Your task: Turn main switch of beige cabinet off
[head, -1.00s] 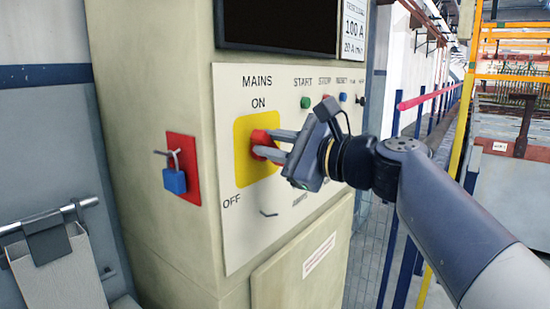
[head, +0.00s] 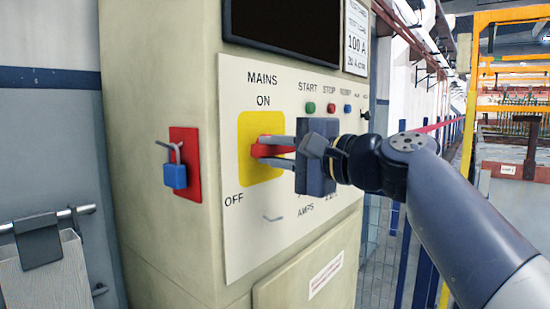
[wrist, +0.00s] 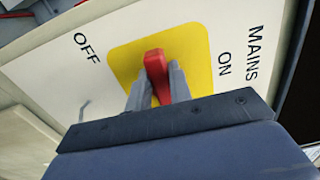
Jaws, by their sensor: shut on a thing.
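The beige cabinet (head: 150,120) fills the left and middle of the head view. Its main switch is a red handle (head: 262,151) on a yellow plate (head: 247,122), with MAINS and ON above and OFF at lower left. The handle lies roughly level in the head view, between the two marks. My gripper (head: 272,149) is shut on the handle, one finger above and one below. In the wrist view the red handle (wrist: 157,75) stands between the two grey fingers, with OFF at upper left and ON at right. The fingers hide part of the handle.
A blue padlock (head: 175,176) hangs on a red plate left of the switch. A START button (head: 310,107), a STOP button (head: 329,108) and other small controls sit close above my gripper. A dark screen (head: 285,22) is higher up. A walkway with yellow frames lies at right.

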